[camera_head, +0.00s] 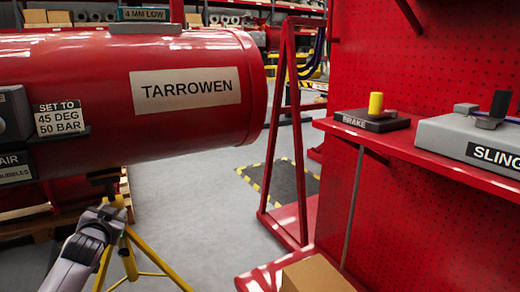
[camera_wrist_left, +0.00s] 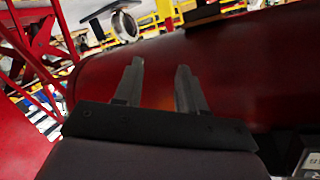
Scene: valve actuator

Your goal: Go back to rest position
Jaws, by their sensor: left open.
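My left gripper (camera_head: 108,182) comes in from the lower left in the head view, just below the underside of a large red cylinder (camera_head: 258,90) labelled TARROWEN. In the left wrist view its two dark fingers (camera_wrist_left: 158,68) are apart with nothing between them. The red cylinder (camera_wrist_left: 240,60) lies behind the fingers there; I cannot tell how wide the gap is. My right gripper is not in view.
A yellow tripod (camera_head: 128,262) stands close by my left arm. On the right, a red shelf (camera_head: 440,160) carries a BRAKE block (camera_head: 372,120) and a grey SLING box (camera_head: 465,140). A cardboard box (camera_head: 315,275) sits low. Grey floor (camera_head: 205,190) lies open between cylinder and frame.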

